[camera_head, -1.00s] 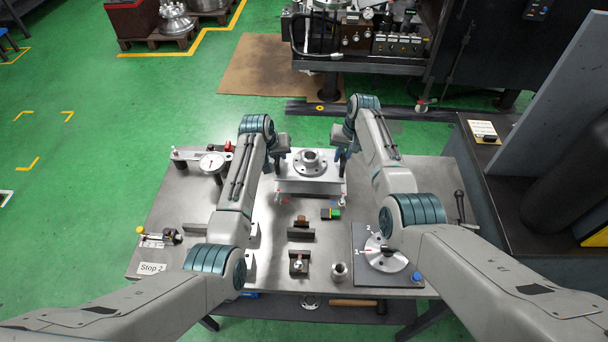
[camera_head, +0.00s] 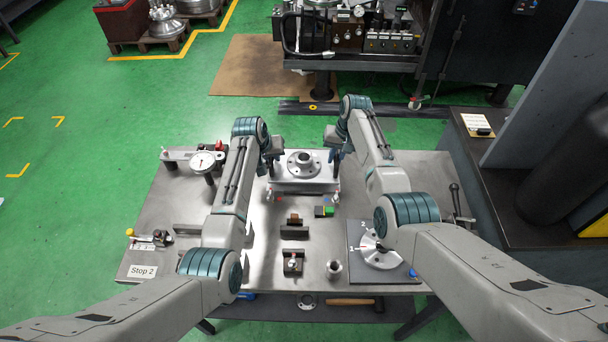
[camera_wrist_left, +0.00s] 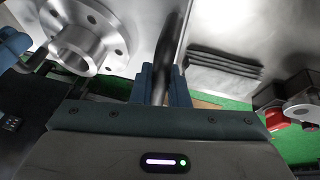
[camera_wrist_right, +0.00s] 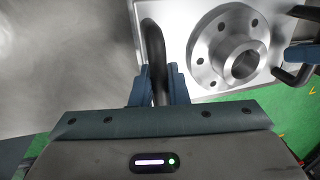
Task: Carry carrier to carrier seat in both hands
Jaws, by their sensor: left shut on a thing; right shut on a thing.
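The carrier (camera_head: 284,171) is a pale metal plate with a round flanged hub on top and a dark handle at each side. It is at the back middle of the table in the head view. My left gripper (camera_head: 271,162) is shut on its left handle; the grip shows in the left wrist view (camera_wrist_left: 163,85). My right gripper (camera_head: 335,160) is shut on its right handle, seen in the right wrist view (camera_wrist_right: 158,85). The carrier looks level. The seat is not clearly visible; small red parts show by the carrier's front corners. I cannot tell whether its underside touches anything.
A dial gauge (camera_head: 203,161) stands left of the carrier. A green-topped block (camera_head: 324,211) and dark fixture blocks (camera_head: 294,232) lie in front of it. A round disc (camera_head: 380,254) on a dark plate is at front right. Bare table (camera_head: 420,175) shows right of the carrier.

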